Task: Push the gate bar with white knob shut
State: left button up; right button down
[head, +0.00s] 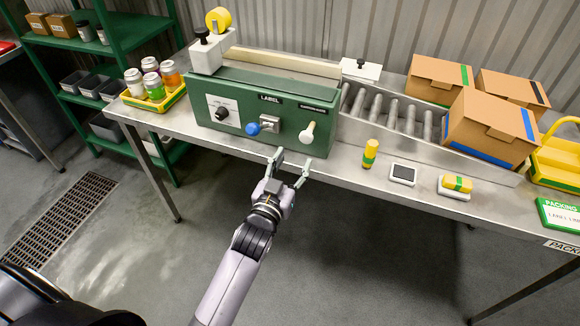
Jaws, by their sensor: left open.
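A white knob (308,132) sticks out from the right part of the green machine's front (262,127). Whether it is the gate bar's knob, and how far the bar stands open, I cannot tell. My left gripper (291,161) is open and empty, just in front of and below the white knob. Its two fingers point at the machine's front, and it appears apart from the knob. My right gripper is not in view.
A blue knob (253,129), a switch (269,125) and a black dial (222,114) sit on the same panel. A roller conveyor (392,112) with cardboard boxes (492,128) stands right.

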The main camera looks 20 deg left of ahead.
pick_arm(q)
jog(key=shift+s, duration=0.7)
jog(key=b, duration=0.5)
send_near(305, 139)
jog(key=w+p, duration=0.1)
jog(key=w, duration=0.3)
jog(key=w+p, duration=0.2)
jog(key=w, duration=0.3)
jog(key=shift+w+d+r, duration=0.1)
jog(key=shift+w+d, duration=0.05)
jog(key=shift+d, duration=0.05)
grip_shut()
dwell(0.4)
